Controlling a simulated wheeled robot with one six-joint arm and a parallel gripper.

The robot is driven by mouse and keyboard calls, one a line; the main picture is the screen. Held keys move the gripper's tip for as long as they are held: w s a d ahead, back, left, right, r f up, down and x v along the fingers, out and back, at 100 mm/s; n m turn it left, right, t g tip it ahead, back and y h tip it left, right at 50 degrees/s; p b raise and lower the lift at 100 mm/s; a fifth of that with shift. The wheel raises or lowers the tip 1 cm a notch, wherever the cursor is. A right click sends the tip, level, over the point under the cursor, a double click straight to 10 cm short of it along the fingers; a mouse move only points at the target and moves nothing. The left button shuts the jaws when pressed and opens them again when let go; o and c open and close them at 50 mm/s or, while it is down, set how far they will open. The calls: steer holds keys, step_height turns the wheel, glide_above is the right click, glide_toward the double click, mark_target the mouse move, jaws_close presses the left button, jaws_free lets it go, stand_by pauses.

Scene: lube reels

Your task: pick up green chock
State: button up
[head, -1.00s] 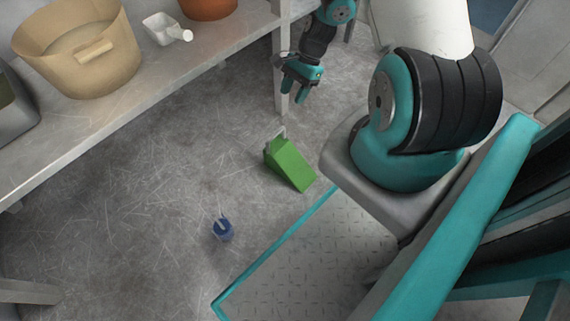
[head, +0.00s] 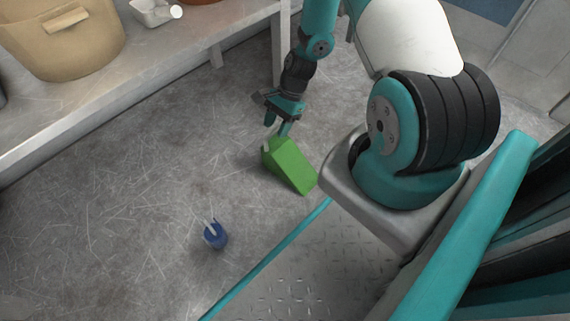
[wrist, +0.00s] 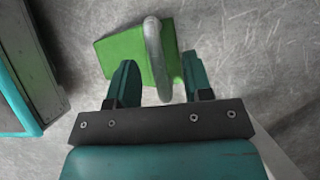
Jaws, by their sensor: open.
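The green chock (head: 290,165) lies on the scratched grey floor beside my base in the head view. In the wrist view the green chock (wrist: 126,50) is just beyond my fingers, with a grey loop handle (wrist: 155,55) standing from it. My gripper (head: 277,128) is just above the far end of the chock. In the wrist view my gripper (wrist: 158,82) is open, and the handle lies between its two teal fingers. I cannot tell whether either finger touches it.
A small blue object (head: 215,235) lies on the floor to the left. A metal shelf (head: 150,75) with a tan tub (head: 62,45) and a white scoop (head: 156,12) runs along the upper left. Its leg stands behind my gripper. Floor around the chock is clear.

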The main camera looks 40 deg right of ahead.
steer(key=shift+x, duration=0.75)
steer(key=shift+c, duration=0.4)
jaws_close()
steer(key=shift+r, duration=0.1)
stand_by(0.4)
